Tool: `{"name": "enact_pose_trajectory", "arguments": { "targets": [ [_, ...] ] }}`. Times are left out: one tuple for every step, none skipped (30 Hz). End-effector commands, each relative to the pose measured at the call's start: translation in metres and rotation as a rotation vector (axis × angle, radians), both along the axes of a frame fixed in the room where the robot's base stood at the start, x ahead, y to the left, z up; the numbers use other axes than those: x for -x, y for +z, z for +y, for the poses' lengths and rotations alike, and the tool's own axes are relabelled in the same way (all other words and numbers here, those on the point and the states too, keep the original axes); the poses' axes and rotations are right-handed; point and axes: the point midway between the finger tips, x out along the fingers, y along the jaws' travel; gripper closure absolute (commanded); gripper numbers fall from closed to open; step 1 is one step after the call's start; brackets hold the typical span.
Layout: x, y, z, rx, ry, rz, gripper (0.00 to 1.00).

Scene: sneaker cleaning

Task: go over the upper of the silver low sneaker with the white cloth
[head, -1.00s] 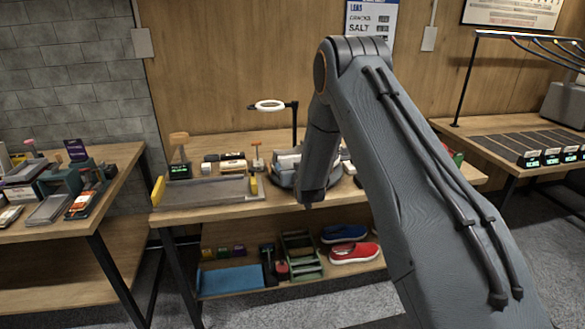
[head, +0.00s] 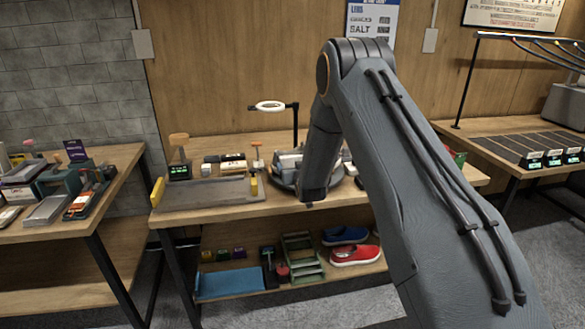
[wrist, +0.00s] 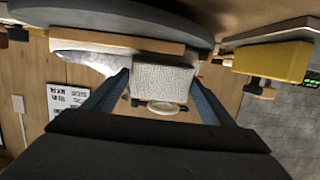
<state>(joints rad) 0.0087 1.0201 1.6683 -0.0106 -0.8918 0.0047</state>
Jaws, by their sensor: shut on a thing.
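The silver low sneaker (wrist: 90,58) shows in the upside-down wrist view as a grey upper with a tan sole, on a round grey stand (wrist: 130,14). The stand also shows in the head view (head: 281,180), partly behind my arm. My gripper (wrist: 162,85) is shut on the white cloth (wrist: 164,78), a pale textured pad between the two fingers. The cloth is beside the sneaker and overlaps part of it in the wrist view; I cannot tell whether they touch. In the head view my arm hides the gripper and cloth.
A ring lamp (head: 270,106) stands behind the round stand. Side tables stand left and right.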

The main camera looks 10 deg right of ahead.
Motion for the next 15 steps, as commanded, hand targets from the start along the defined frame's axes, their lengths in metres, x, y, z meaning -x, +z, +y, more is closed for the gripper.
{"name": "enact_pose_trajectory", "arguments": {
  "targets": [
    [0.0, 0.0, -0.005, -0.001, -0.002, -0.001, 0.4],
    [0.0, 0.0, -0.007, 0.0, -0.002, -0.001, 0.4],
    [0.0, 0.0, -0.01, 0.0, -0.001, -0.001, 0.4],
    [0.0, 0.0, -0.013, 0.001, -0.001, -0.001, 0.4],
    [0.0, 0.0, -0.015, 0.001, -0.002, 0.0, 0.4],
    [0.0, 0.0, -0.019, 0.0, -0.002, 0.0, 0.4],
    [0.0, 0.0, -0.021, 0.0, -0.002, 0.0, 0.4],
    [0.0, 0.0, -0.023, 0.0, -0.002, 0.0, 0.4],
    [0.0, 0.0, -0.026, 0.001, -0.001, 0.0, 0.4],
    [0.0, 0.0, -0.029, 0.0, -0.001, 0.0, 0.4],
    [0.0, 0.0, -0.031, 0.0, -0.001, 0.0, 0.4],
    [0.0, 0.0, -0.033, 0.0, -0.001, 0.0, 0.4],
    [0.0, 0.0, -0.034, -0.001, -0.001, 0.0, 0.4],
    [0.0, 0.0, -0.035, 0.0, -0.001, 0.0, 0.4],
    [0.0, 0.0, -0.035, 0.0, -0.001, 0.0, 0.4]
  ]
}}
